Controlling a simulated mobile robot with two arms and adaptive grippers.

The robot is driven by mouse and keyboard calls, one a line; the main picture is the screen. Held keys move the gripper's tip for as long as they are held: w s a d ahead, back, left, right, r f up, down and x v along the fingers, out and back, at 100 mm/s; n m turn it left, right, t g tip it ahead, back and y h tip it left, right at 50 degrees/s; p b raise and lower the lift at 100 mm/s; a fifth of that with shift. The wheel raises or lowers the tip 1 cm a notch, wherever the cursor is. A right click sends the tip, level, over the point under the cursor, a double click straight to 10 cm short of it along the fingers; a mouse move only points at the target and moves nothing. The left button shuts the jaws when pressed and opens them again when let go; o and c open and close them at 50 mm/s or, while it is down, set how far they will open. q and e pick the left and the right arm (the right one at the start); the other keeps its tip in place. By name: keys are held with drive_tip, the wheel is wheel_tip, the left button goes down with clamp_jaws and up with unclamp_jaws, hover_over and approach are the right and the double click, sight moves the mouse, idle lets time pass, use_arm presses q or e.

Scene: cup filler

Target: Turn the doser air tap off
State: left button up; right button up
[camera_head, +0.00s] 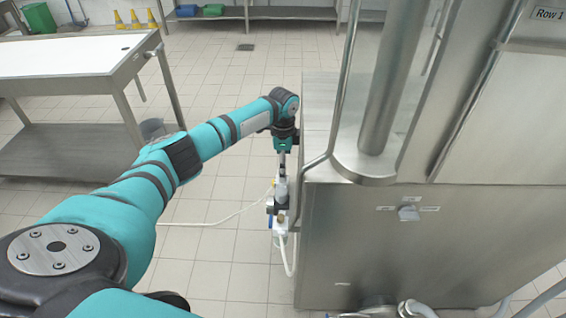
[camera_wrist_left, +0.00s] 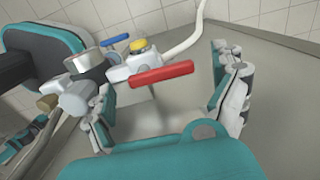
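My left gripper (camera_head: 282,175) points down beside the left side of the steel machine (camera_head: 430,240). In the left wrist view the left gripper (camera_wrist_left: 168,88) is open, its fingers wide apart. A tap with a red lever (camera_wrist_left: 162,73) shows between the fingers, and nothing is visibly gripped. Just behind it are a yellow-topped fitting (camera_wrist_left: 138,45) and a smaller blue lever (camera_wrist_left: 115,41). A blue part (camera_head: 270,221) also shows low on the fittings in the head view. No label tells which lever is the doser air tap. My right gripper is out of view.
A pale hose (camera_head: 215,222) runs across the floor from the fittings, and a white hose (camera_head: 288,262) hangs below them. A steel tube rail (camera_head: 341,90) rises at the machine's corner. A steel table (camera_head: 75,55) stands left; open tiled floor lies between.

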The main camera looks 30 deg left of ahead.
use_arm(q)
drive_tip(key=c, duration=1.2)
drive_tip(key=shift+o, duration=0.2)
drive_tip(key=shift+s+a+r+n+p, duration=0.1)
drive_tip(key=shift+r+n+p, duration=0.1)
drive_tip(key=shift+n+p, duration=0.8)
drive_tip(key=n+p, duration=0.4)
drive_tip(key=p, duration=0.1)
drive_tip(key=s+n+p, duration=0.1)
drive_tip(key=n+p, duration=0.1)
drive_tip(key=shift+a+n, duration=0.3)
drive_tip(key=shift+a, duration=0.05)
drive_tip(key=n+p, duration=0.2)
drive_tip(key=s+n+p, duration=0.1)
drive_tip(key=n+p, duration=0.1)
drive_tip(key=shift+n, duration=0.3)
drive_tip(key=n+p, duration=0.1)
drive_tip(key=n, duration=0.1)
drive_tip(key=n+p, duration=0.1)
drive_tip(key=n, duration=0.1)
drive_tip(key=shift+s+f+n+p, duration=0.15)
drive_tip(key=shift+s+n+p, duration=0.2)
drive_tip(key=shift+n, duration=0.05)
drive_tip(key=o, duration=1.2)
